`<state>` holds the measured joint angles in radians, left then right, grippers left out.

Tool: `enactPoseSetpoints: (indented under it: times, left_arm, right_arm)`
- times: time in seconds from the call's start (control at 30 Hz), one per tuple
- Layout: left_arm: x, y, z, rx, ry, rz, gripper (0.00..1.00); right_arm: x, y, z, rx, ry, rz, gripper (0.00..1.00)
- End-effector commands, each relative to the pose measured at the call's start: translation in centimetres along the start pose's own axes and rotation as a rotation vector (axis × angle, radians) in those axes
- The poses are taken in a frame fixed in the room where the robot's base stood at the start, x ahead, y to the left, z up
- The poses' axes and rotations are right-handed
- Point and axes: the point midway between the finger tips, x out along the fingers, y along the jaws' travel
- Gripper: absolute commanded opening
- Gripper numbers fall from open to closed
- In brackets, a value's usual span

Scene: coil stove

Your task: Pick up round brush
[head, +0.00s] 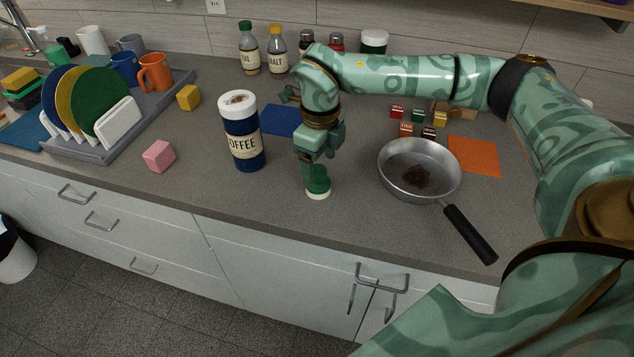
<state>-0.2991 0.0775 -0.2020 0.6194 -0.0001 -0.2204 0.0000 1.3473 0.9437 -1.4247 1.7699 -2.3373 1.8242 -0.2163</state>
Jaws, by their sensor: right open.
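The round brush (318,187) stands on the grey counter near its front edge, a small round green body with a pale underside. My right gripper (315,164) points down directly over it, open, with its fingers at the brush's top. The fingers hide the upper part of the brush, and I cannot tell whether they touch it. My left gripper is not in view.
A pink cube (159,156) and a dish rack (92,152) are farther left. The counter around the brush is clear.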

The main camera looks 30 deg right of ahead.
Motion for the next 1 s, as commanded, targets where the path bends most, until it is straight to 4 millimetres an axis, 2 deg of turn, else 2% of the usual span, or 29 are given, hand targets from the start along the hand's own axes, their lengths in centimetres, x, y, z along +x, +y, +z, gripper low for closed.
enactPoseSetpoints:
  times: [0.17,0.4,0.6,0.63,0.8,1.0]
  left_arm:
    - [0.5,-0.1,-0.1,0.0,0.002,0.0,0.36]
    - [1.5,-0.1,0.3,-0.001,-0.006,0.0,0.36]
    - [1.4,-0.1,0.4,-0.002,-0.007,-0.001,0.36]
    - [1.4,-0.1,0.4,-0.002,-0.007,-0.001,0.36]
    - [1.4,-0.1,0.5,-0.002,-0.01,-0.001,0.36]
    - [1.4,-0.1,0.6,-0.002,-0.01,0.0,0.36]
  right_arm:
    - [1.6,0.0,0.1,0.0,0.002,0.001,0.73]
    - [5.3,0.0,0.3,-0.002,0.001,0.002,0.73]
    - [5.3,0.0,0.3,-0.001,-0.001,0.0,0.73]
    - [5.3,0.0,0.3,-0.001,-0.001,0.0,0.7]
    - [5.3,0.0,0.3,-0.001,-0.001,0.0,0.24]
    - [5.3,0.0,0.3,-0.001,-0.001,0.0,0.24]
